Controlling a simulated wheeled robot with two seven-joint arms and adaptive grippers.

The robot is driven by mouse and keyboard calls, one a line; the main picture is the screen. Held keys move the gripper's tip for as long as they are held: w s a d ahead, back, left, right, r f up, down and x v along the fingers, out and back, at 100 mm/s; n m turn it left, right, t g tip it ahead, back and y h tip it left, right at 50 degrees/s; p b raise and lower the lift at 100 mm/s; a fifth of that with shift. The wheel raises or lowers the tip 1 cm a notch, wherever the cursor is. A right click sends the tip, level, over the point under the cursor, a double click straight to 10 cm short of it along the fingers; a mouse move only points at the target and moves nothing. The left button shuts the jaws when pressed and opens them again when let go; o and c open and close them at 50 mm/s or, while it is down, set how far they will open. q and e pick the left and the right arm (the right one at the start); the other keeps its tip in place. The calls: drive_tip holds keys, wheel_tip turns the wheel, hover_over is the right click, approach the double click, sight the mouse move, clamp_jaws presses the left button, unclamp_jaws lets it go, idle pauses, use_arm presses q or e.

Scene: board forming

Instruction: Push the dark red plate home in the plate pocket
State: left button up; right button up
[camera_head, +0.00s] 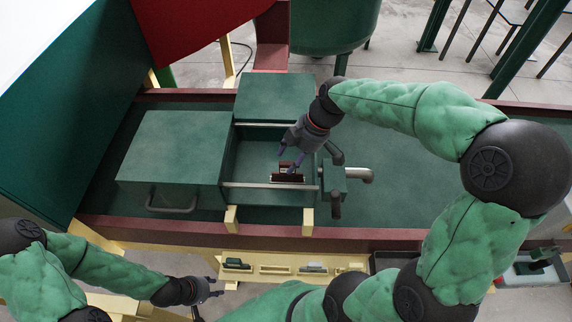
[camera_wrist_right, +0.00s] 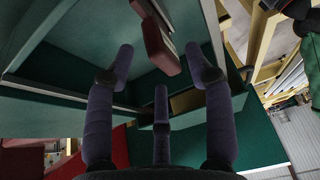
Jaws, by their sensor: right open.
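The dark red plate (camera_head: 287,178) is a small block low in the green bay (camera_head: 247,160) between two pale rails. It also shows in the wrist view (camera_wrist_right: 160,47), beyond my fingertips, with a grey strip beside its upper end. My right gripper (camera_head: 291,163) is just above the plate, fingers pointing down at it. Its purple fingers are spread (camera_wrist_right: 164,65) with nothing between them, and whether a finger touches the plate is unclear. The plate pocket cannot be made out clearly. My left gripper (camera_head: 212,289) is at the lower left, away from the plate; its fingers are too small to judge.
A large green box (camera_head: 175,150) with a handle stands left of the bay, and a green block (camera_head: 275,97) behind it. A green clamp with grey handles (camera_head: 334,180) stands to the right. A cream rack (camera_head: 285,267) with small parts lies in front.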

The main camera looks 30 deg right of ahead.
drive_tip(key=v, duration=0.6)
drive_tip(key=shift+r, duration=0.15)
idle(0.3)
